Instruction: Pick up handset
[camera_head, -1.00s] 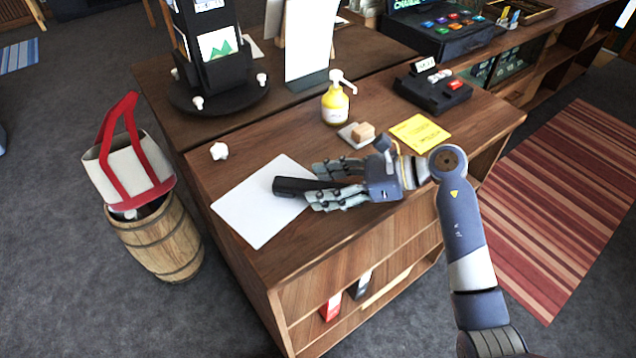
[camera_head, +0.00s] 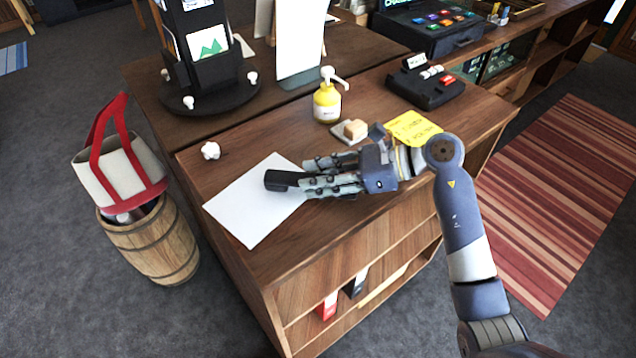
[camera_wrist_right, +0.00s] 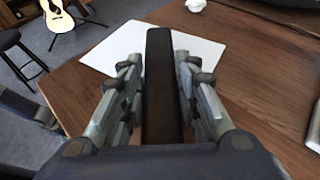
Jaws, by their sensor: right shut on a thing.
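The black handset (camera_head: 282,181) is a long dark bar over the white sheet on the wooden counter. My right gripper (camera_head: 315,182) is shut on it, with fingers on both sides. In the right wrist view the handset (camera_wrist_right: 160,90) runs lengthwise between the fingers of the gripper (camera_wrist_right: 158,85), its far end over the white sheet. I cannot tell whether the handset still touches the counter. Its near part is hidden by the fingers and palm. My left gripper is not in view.
The white sheet (camera_head: 247,215) lies at the counter's front left. A crumpled white ball (camera_head: 210,150), a yellow pump bottle (camera_head: 327,103), a small tan block (camera_head: 355,129) and a yellow note (camera_head: 412,127) are nearby. A barrel (camera_head: 155,245) with a red-and-white bag (camera_head: 118,172) stands left.

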